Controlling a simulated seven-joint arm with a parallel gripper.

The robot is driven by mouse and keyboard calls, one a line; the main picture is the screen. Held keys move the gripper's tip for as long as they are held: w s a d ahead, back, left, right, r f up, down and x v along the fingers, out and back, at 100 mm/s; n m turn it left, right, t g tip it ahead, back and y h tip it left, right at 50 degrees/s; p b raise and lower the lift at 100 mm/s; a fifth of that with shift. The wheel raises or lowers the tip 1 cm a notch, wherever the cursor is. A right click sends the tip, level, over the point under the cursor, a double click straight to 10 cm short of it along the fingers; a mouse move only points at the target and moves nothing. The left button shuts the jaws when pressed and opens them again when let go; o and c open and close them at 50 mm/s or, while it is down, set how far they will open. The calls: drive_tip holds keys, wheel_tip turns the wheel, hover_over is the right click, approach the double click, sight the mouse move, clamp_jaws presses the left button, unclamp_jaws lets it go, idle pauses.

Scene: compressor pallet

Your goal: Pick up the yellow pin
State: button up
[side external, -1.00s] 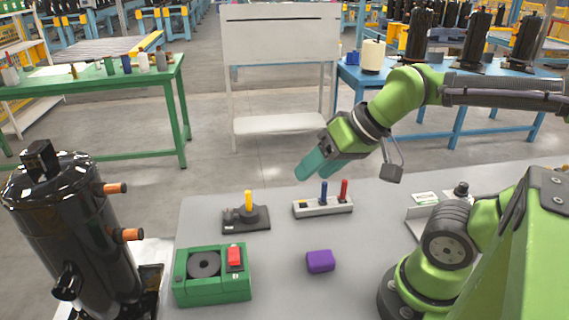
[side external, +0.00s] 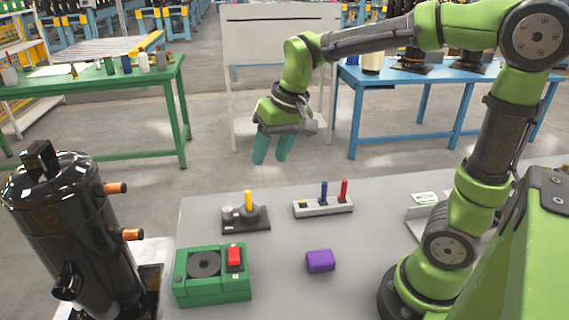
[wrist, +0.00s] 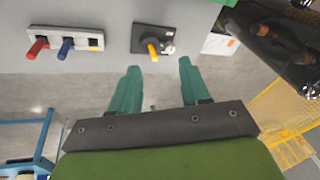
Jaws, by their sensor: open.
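The yellow pin (side external: 248,201) stands upright in a black base (side external: 246,224) on the grey table in the side view. In the wrist view the yellow pin (wrist: 152,51) shows on its black base (wrist: 143,39), beyond my fingertips. My gripper (side external: 271,160) is open and empty, with teal fingers pointing down, above and behind the pin. In the wrist view my gripper's two fingers (wrist: 157,65) are apart, with the pin appearing between and past them, not touched.
A white block (side external: 324,208) holds a blue pin (side external: 324,192) and a red pin (side external: 344,190), right of the yellow pin. A green box (side external: 212,284) with a red switch and a purple block (side external: 320,261) lie nearer. A black compressor (side external: 65,225) stands at left.

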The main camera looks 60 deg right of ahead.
drive_tip(key=w+d+f+m+g, duration=0.1)
drive_tip(key=w+d+f+g, duration=0.1)
drive_tip(key=w, duration=0.7)
drive_tip(key=m+g+h, duration=0.1)
hover_over(248, 192)
drive_tip(key=f, duration=0.8)
drive_tip(key=shift+w+a+f, duration=0.2)
drive_tip(key=shift+w+f, duration=0.1)
drive_tip(key=shift+f, duration=0.05)
drive_tip(key=shift+s+d+f, duration=0.1)
drive_tip(key=shift+s+f, duration=0.05)
drive_tip(key=shift+f, duration=1.45)
drive_tip(key=shift+s+d+f, duration=0.1)
drive_tip(key=shift+f, duration=1.5)
clamp_jaws()
